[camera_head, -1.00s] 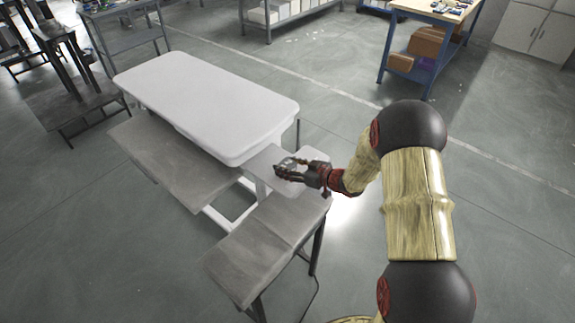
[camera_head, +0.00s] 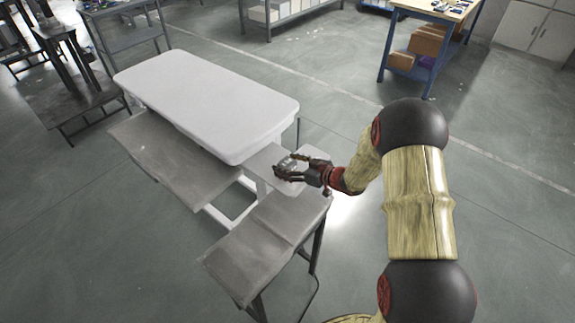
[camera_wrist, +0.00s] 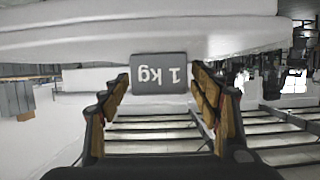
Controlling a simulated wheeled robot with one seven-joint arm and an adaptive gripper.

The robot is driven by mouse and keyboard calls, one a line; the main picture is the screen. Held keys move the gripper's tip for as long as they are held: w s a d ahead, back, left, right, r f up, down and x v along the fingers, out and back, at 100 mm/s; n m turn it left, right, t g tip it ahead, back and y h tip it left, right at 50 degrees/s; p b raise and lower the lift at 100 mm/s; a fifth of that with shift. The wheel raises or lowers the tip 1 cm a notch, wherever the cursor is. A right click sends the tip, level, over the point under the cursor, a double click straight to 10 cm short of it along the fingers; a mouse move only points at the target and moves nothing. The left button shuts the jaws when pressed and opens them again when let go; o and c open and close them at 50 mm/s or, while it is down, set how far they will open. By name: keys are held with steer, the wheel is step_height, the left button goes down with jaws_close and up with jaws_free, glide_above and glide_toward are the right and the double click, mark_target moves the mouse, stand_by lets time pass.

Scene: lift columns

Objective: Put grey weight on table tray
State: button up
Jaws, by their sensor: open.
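The grey weight (camera_wrist: 160,74), a block marked "1 kg", shows upside down in the wrist view, straight ahead between the fingertips. In the head view it is a small grey shape (camera_head: 287,163) at the fingers, over a light grey platform at the right end of the white table. My gripper (camera_head: 288,170) is open there, its fingers (camera_wrist: 160,88) on either side of the weight with small gaps. Whether the weight rests on the platform is hard to tell. The large white table tray (camera_head: 205,100) lies beyond and left of my gripper, with nothing on it.
A grey bench (camera_head: 262,240) stands in front of the white table, and a grey seat board (camera_head: 170,155) runs along its near side. A blue workbench (camera_head: 430,45) with boxes is at the back right. Open floor lies between.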

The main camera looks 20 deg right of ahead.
steer(key=p+v, duration=0.3)
steer(key=v, duration=0.8)
steer(key=d+r+m+h, duration=0.25)
steer(key=r+h, duration=0.25)
steer(key=r, duration=0.4)
steer(key=d+r+m+h, duration=0.1)
steer(key=d+r+h, duration=0.3)
steer(key=r, duration=0.5)
steer(key=s+a+r+m+g+h, duration=0.1)
steer(key=s+a+r, duration=0.15)
steer(key=s, duration=0.45)
steer(key=s+a+r+m+g+h, duration=0.1)
steer(key=s+r+m, duration=0.1)
steer(key=s+r, duration=0.3)
steer(key=s+a+g+y, duration=0.1)
steer(key=s+a, duration=0.2)
steer(key=s, duration=0.3)
steer(key=s+a+g+y, duration=0.1)
steer(key=s+a, duration=0.2)
steer(key=s, duration=0.4)
steer(key=s+a+f+g, duration=0.1)
steer(key=s+a, duration=0.2)
steer(key=s, duration=0.3)
steer(key=shift+s+a+m+g+y, duration=0.2)
steer(key=shift+s+m+g+y, duration=0.15)
steer(key=shift+s+g+y, duration=0.05)
